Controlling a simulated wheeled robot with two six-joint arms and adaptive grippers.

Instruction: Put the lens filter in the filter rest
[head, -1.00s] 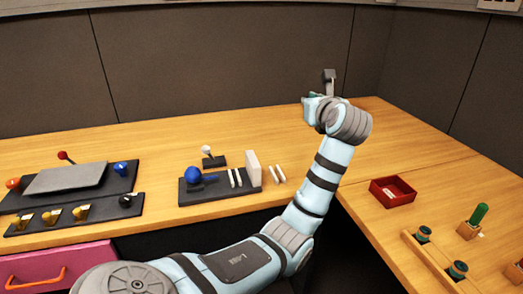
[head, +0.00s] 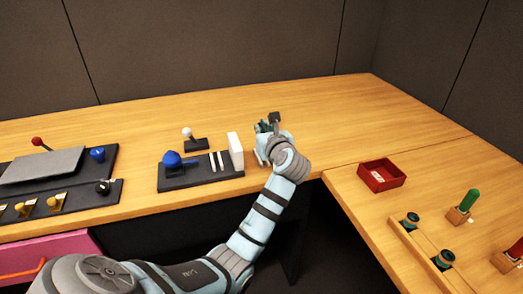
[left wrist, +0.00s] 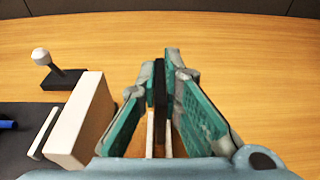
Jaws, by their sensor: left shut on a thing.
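The lens filter, a thin dark plate (head: 275,117), shows its top above my left gripper (head: 266,130). That gripper is shut on it and is just right of the panel's white block. In the left wrist view the filter (left wrist: 160,75) stands edge-on between the teal fingers of the gripper (left wrist: 161,85). Two pale parallel strips (left wrist: 149,135), which look like the filter rest, lie below and between the fingers. My gripper hides them in the head view. I cannot tell whether the filter touches them. My right gripper is not in view.
The dark trackball panel (head: 200,176) carries a blue ball (head: 172,159), two pale strips (head: 217,160) and an upright white block (head: 236,147), close to my gripper. A white-knobbed lever (head: 188,133) stands behind. A red tray (head: 382,176) is on the right. The table behind is clear.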

